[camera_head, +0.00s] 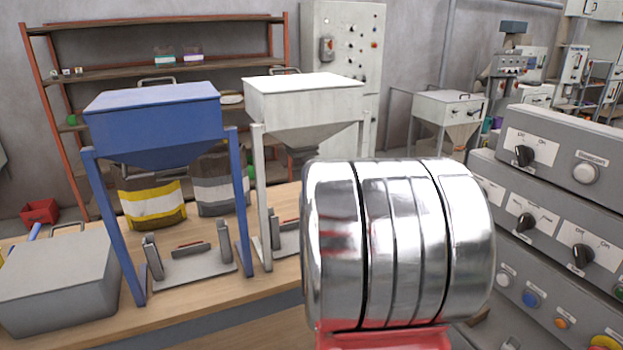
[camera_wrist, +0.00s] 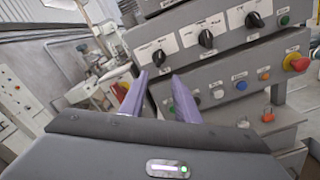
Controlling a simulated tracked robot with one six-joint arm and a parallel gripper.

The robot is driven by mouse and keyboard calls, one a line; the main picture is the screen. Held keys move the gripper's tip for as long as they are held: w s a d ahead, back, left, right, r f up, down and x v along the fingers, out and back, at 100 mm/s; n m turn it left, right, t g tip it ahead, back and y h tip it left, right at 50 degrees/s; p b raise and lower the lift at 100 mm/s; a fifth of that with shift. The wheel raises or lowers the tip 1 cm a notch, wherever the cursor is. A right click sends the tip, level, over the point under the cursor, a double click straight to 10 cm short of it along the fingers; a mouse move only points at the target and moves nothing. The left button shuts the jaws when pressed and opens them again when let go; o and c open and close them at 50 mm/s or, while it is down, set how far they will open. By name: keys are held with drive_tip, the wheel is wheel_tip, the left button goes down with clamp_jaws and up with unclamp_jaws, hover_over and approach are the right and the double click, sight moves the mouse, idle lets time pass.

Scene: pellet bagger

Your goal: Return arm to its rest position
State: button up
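My gripper (camera_wrist: 160,78) shows in the wrist view as two purple fingers standing apart, with nothing between them. It is in front of the grey control panel (camera_wrist: 212,72), whose knobs and buttons lie beyond the fingertips; I cannot tell the exact distance. In the head view, a shiny silver joint and a red link of my own arm fill the lower middle. My gripper is not seen in that view. The same control panel (camera_head: 562,163) stands to the right of my arm there.
A blue hopper (camera_head: 155,118) and a white hopper (camera_head: 305,98) stand on the wooden bench (camera_head: 205,292). A grey box (camera_head: 60,275) is at the bench's left. Striped bags (camera_head: 152,222) sit behind the hoppers. Shelves (camera_head: 110,72) and a tall cabinet (camera_head: 345,50) are at the back.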

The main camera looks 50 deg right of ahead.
drive_tip(key=s+a+f+m+y, duration=0.4)
drive_tip(key=a+f+y, duration=0.1)
drive_tip(key=f, duration=0.4)
drive_tip(key=w+a+f+m+t+y, duration=0.3)
drive_tip(key=a+f+m+y, duration=0.1)
drive_tip(key=a, duration=0.7)
drive_tip(key=w+a+m+t+y, duration=0.1)
drive_tip(key=w+a+t+y, duration=0.2)
drive_tip(key=a, duration=0.6)
drive_tip(key=w+a+m+t+y, duration=0.1)
drive_tip(key=w+a+t, duration=0.1)
drive_tip(key=w+a, duration=0.55)
drive_tip(key=a+r+n+t+y, duration=0.1)
drive_tip(key=a+r+t, duration=0.1)
drive_tip(key=a, duration=0.7)
drive_tip(key=a+r+n+t+y, duration=0.1)
drive_tip(key=a+r+t+y, duration=0.1)
drive_tip(key=a, duration=0.7)
drive_tip(key=shift+w+r+n+t, duration=0.2)
drive_tip(key=shift+r+n+t, duration=0.25)
drive_tip(key=shift+r, duration=0.4)
